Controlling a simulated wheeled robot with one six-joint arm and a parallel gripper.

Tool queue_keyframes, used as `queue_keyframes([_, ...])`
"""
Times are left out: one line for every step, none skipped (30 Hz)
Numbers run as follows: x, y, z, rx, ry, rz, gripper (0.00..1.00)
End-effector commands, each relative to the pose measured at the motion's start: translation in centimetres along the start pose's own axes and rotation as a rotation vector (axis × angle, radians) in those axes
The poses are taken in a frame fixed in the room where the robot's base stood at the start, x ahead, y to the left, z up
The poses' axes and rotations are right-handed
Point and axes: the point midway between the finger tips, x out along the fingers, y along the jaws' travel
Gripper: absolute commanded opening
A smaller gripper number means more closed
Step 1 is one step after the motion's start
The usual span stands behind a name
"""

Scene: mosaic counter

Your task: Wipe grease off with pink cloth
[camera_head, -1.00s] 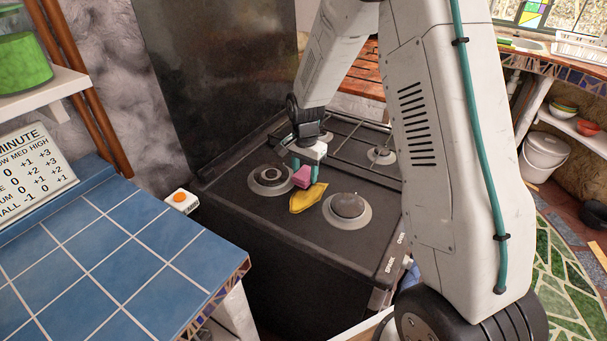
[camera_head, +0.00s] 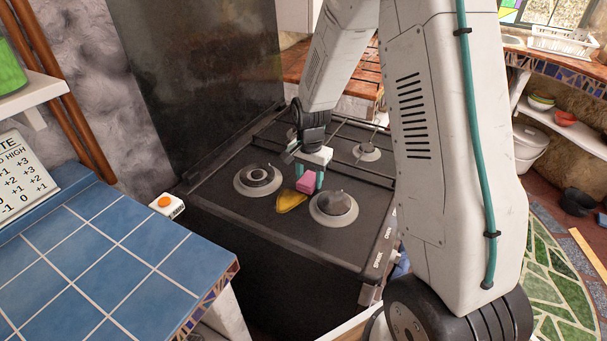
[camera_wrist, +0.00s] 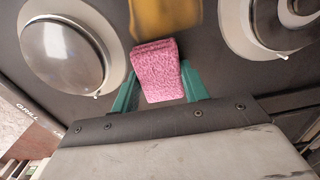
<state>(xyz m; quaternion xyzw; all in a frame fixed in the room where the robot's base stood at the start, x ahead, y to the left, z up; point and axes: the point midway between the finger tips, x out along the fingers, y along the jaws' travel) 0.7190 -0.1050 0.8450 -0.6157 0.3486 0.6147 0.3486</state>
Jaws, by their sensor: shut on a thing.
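The pink cloth (camera_head: 308,182) is a small folded pad held between the teal fingers of my gripper (camera_head: 309,177). My gripper is shut on it, low over the black stove top (camera_head: 230,209). The wrist view shows the cloth (camera_wrist: 157,72) between both fingers (camera_wrist: 160,88). A yellow-brown grease patch (camera_head: 290,203) lies on the stove between the two front burners, just beside the cloth. The grease (camera_wrist: 165,17) also shows beyond the cloth in the wrist view, cut off by the top edge. I cannot tell whether the cloth touches the stove.
A left burner (camera_head: 258,179) and a front right burner (camera_head: 334,207) flank the grease. A rack bar crosses the stove behind my gripper. A blue tiled counter (camera_head: 120,255) stands at the left, with a white box with an orange button (camera_head: 166,204) beside the stove.

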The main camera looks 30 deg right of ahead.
Motion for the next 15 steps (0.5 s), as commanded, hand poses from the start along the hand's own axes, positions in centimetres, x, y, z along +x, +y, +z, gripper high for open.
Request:
queue_keyframes([0.1,0.7,0.0,0.002,-0.003,0.004,0.26])
queue_keyframes([0.1,0.9,0.0,0.002,-0.003,0.004,0.26])
queue_keyframes([0.1,1.3,0.0,0.002,-0.003,0.004,0.26])
queue_keyframes([0.1,1.5,0.0,0.001,-0.003,0.004,0.26])
queue_keyframes([0.1,1.7,0.0,0.001,-0.003,0.004,0.26])
queue_keyframes([0.0,1.8,0.0,0.001,-0.003,0.004,0.26])
queue_keyframes([0.0,1.9,0.0,0.001,-0.003,0.003,0.26])
queue_keyframes([0.0,1.9,0.0,0.0,-0.003,0.003,0.26])
queue_keyframes([0.0,1.9,0.0,0.0,-0.002,0.003,0.26])
queue_keyframes([0.0,1.9,0.0,0.0,-0.002,0.003,0.26])
queue_keyframes([0.0,1.9,0.0,0.0,-0.002,0.003,0.26])
queue_keyframes([0.0,1.8,0.0,0.0,-0.002,0.002,0.26])
queue_keyframes([0.0,1.8,0.0,0.0,-0.002,0.002,0.26])
queue_keyframes([0.0,1.8,0.0,0.0,-0.002,0.002,0.26])
queue_keyframes([-0.1,1.8,0.0,0.0,-0.001,0.001,0.26])
